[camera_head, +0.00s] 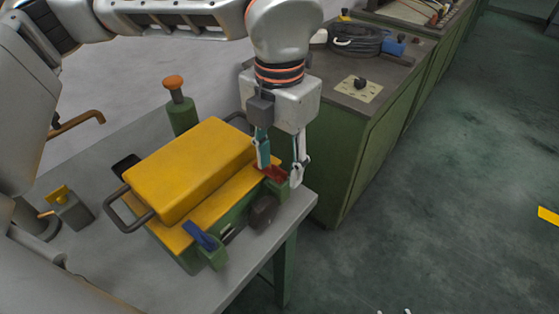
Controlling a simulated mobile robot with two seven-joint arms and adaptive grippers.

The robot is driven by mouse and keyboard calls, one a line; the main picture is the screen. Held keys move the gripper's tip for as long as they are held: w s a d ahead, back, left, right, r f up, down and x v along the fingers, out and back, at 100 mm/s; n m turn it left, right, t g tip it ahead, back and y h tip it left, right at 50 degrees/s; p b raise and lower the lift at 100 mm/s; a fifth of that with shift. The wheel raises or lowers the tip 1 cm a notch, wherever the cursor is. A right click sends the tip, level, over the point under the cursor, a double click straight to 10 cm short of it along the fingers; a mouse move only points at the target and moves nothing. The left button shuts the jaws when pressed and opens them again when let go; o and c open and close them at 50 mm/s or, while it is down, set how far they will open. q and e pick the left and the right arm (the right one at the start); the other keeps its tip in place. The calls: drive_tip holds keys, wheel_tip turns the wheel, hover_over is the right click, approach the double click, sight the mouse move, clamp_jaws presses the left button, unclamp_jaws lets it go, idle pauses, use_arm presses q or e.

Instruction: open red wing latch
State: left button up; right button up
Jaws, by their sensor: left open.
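The red wing latch (276,174) sits on the right end of the front side of a green case with a yellow lid (190,168). My left gripper (281,175) points down over that end of the case. Its fingers are apart, one on each side of the red latch, and partly hide it. I cannot tell whether they touch it. A blue wing latch (199,235) is on the near left end of the same side. Two small pale tips at the bottom edge may belong to my right gripper; its state cannot be made out.
The case stands near the edge of a grey table (260,262). A dark handle (263,212) lies between the latches. A green post with an orange knob (174,84) stands behind the case.

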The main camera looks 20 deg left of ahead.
use_arm(q)
drive_tip(key=c, duration=1.1)
